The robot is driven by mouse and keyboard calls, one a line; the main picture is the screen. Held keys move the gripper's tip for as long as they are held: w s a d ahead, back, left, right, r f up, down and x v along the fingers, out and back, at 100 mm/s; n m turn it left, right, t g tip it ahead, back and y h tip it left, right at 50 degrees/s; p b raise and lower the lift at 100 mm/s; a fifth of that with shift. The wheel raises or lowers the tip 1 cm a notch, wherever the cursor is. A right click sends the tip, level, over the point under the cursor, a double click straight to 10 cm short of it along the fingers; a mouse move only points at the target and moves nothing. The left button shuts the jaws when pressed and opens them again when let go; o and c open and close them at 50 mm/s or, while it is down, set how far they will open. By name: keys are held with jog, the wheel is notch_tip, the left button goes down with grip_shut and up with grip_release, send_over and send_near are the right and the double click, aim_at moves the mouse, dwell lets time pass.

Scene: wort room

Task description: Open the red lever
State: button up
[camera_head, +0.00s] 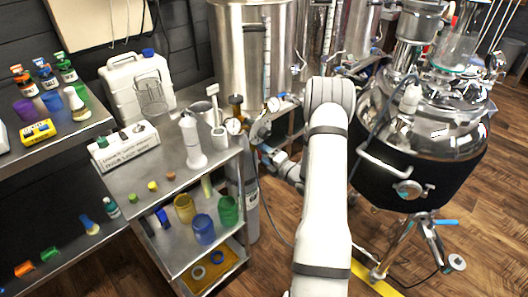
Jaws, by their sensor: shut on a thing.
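My arm reaches up the middle of the view and bends left at the top. My gripper (262,130) is at the valve fittings low on the front of the tall steel kettle (238,52), between two round gauges. It is shut on the lever there, which is small and mostly hidden by the gripper. I cannot make out its red colour or which way it is turned.
A steel cart (160,215) with cups, a white dispenser (192,142) and small coloured pieces stands left of my arm. A shelf with bottles (45,72) is at far left. A large steel vessel on legs (425,150) stands close on the right. Wooden floor shows below.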

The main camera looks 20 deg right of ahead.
dwell(0.4)
jog(key=o, duration=1)
jog(key=v, duration=0.8)
